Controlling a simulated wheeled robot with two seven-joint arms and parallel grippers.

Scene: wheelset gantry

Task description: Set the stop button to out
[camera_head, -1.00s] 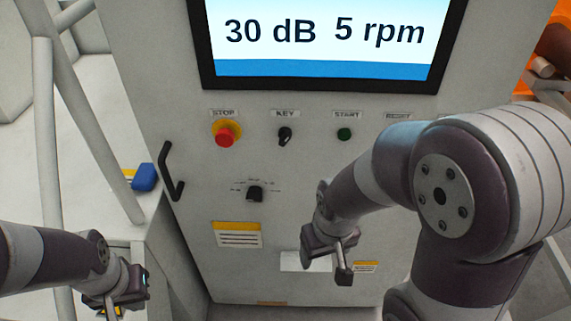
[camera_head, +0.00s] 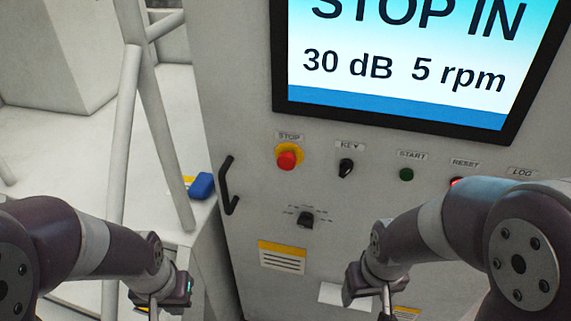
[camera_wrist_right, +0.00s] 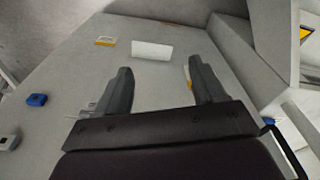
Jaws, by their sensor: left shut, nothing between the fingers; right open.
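The red stop button (camera_head: 287,160) sits on a yellow ring under the STOP label, at the upper left of the cabinet's control panel (camera_head: 260,200). The screen (camera_head: 400,70) above it reads "STOP IN". My left gripper (camera_head: 155,305) is low at the left, shut and empty, apart from the button and partly cut off by the lower edge. My right gripper (camera_head: 385,305) is in front of the lower panel, below and right of the button. In the right wrist view its open fingers (camera_wrist_right: 158,90) have nothing between them.
Right of the button are a black key switch (camera_head: 346,168), a green start button (camera_head: 406,174) and a reset button partly hidden by my right arm. A rotary knob (camera_head: 306,220) is below. A black handle (camera_head: 228,186) and blue object (camera_head: 202,186) are at left.

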